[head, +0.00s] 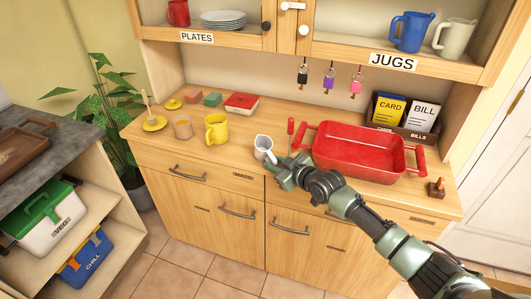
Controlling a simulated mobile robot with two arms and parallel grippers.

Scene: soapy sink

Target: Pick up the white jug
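A small white jug (263,146) stands on the wooden counter of the cabinet, left of the red tray. My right gripper (275,166) reaches in from the right, with its fingers low at the front of this jug and overlapping its lower part in the picture. I cannot tell whether the fingers touch or enclose it. A larger off-white jug (455,38) stands on the upper right shelf beside a blue jug (411,31), above the JUGS label (393,62). My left gripper is not in view.
A red tray (358,147) with handles sits close to my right arm. A small stamp (436,187) is near the right front edge. Keys (329,82) hang behind.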

